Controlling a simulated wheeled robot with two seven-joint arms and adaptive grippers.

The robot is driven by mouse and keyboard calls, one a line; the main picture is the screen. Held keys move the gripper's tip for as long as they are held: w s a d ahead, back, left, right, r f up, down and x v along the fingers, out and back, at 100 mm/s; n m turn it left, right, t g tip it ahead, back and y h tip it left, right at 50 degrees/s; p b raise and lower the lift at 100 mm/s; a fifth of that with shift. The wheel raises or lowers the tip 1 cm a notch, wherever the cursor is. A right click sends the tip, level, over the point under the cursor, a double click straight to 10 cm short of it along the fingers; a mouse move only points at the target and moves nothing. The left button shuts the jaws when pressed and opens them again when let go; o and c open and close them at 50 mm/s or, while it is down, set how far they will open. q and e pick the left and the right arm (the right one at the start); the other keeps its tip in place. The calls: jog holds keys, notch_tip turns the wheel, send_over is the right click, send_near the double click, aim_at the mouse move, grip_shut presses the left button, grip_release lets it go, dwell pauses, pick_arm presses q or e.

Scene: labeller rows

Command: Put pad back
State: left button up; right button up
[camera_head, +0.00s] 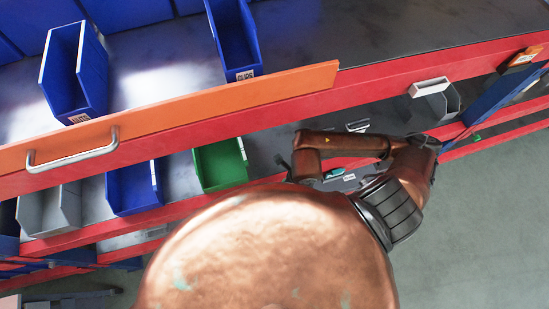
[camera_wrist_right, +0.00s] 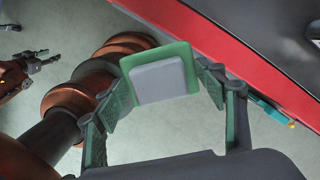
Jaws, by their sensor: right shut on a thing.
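The pad (camera_wrist_right: 160,75) is a square piece with a green border and a light grey face. It sits between the two fingers of my right gripper (camera_wrist_right: 167,88) in the right wrist view, and the gripper is shut on it. The pad is held in the air beside the red shelf edge, apart from it. In the head view the pad cannot be made out, and my right arm hides much of the area around it. My left gripper (camera_wrist_right: 38,62) shows small at the left edge of the right wrist view, over the floor; its finger opening is too small to judge.
A red-edged shelf (camera_head: 400,82) with an orange rail (camera_head: 200,110) and handle (camera_head: 72,150) crosses the head view. Blue bins (camera_head: 75,75) stand above; a blue bin (camera_head: 133,188), green bin (camera_head: 220,165) and grey bins (camera_head: 50,210) sit lower. Open floor (camera_head: 480,230) lies at right.

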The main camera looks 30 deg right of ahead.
jog(key=w+b, duration=0.1)
jog(key=b, duration=0.2)
jog(key=w+b, duration=0.2)
jog(key=b, duration=0.1)
jog(key=shift+w+d+f+b, duration=0.2)
jog(key=shift+f+b, duration=0.15)
jog(key=shift+f, duration=0.05)
jog(key=w, duration=0.2)
jog(key=w+d, duration=0.1)
jog(key=shift+w+r, duration=0.35)
jog(key=shift+w, duration=0.05)
jog(key=w, duration=0.2)
jog(key=w+d+p, duration=0.1)
jog(key=w, duration=0.3)
jog(key=shift+w+d+r+p, duration=0.15)
jog(key=shift+w+d+p, duration=0.15)
jog(key=shift+w+p, duration=0.1)
jog(key=shift+w, duration=0.4)
jog(key=shift+w+f, duration=0.1)
jog(key=shift+f, duration=0.15)
notch_tip(320, 180, down, 2)
jog(key=shift+d+f+p, duration=0.1)
jog(key=shift+p, duration=0.6)
jog(key=shift+f, duration=0.55)
jog(key=o, duration=1)
pick_arm(q)
jog(key=f, duration=0.4)
jog(key=shift+s+f, duration=0.3)
jog(key=shift+f, duration=0.05)
